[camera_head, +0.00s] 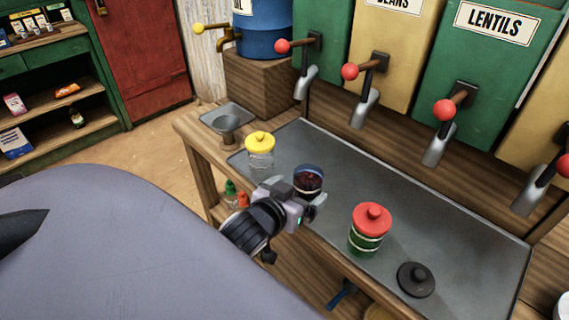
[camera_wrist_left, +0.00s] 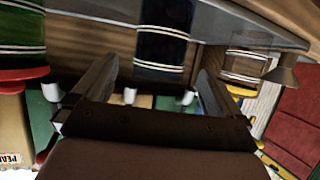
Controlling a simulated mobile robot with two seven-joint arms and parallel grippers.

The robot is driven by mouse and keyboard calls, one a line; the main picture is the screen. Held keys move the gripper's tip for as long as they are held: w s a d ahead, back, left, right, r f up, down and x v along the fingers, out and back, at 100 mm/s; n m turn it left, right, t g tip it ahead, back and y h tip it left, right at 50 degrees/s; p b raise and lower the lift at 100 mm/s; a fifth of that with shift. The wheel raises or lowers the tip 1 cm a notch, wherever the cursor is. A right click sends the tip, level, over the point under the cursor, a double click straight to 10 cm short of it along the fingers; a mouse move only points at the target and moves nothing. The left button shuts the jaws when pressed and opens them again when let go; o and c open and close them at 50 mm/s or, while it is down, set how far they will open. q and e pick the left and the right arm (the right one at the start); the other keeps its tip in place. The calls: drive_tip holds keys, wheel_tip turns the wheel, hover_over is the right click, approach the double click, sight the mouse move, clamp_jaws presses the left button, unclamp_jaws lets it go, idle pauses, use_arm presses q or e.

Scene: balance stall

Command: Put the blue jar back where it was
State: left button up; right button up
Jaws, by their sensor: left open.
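The blue jar (camera_head: 308,178) stands upright on the grey metal counter top, without a lid, with dark red-brown contents showing at its mouth. In the left wrist view, its dark blue side with pale bands (camera_wrist_left: 163,48) shows ahead, in line with the gap between the fingers. My left gripper (camera_head: 302,203) is open at the near side of the jar and hides its lower part in the head view. I cannot tell whether the fingers touch it. Its open fingers also show in the left wrist view (camera_wrist_left: 155,88). My right gripper is not in view.
A clear jar with a yellow lid (camera_head: 260,151) stands left of the blue jar; a green jar with a red lid (camera_head: 370,228) stands right. A black lid (camera_head: 416,280) lies farther right on the metal top (camera_head: 455,235). Dispensers with red-knobbed levers (camera_head: 444,110) line the back. A funnel (camera_head: 227,123) sits at the left end.

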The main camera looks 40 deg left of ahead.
use_arm(q)
drive_tip(key=a+v, duration=0.1)
drive_tip(key=v, duration=0.5)
drive_tip(key=s+d+f+m+g+h, duration=0.1)
drive_tip(key=s+d+f, duration=0.1)
drive_tip(key=f, duration=0.4)
drive_tip(key=s+d+f+m+g+h, duration=0.1)
drive_tip(key=s+d+f+m+h, duration=0.1)
drive_tip(key=f, duration=0.4)
drive_tip(key=s+d+f+m+g+h, duration=0.1)
drive_tip(key=s+d+f, duration=0.2)
drive_tip(key=f, duration=0.4)
drive_tip(key=shift+s+d+m+h, duration=0.3)
drive_tip(key=shift+d+h, duration=0.1)
drive_tip(key=shift+d, duration=0.35)
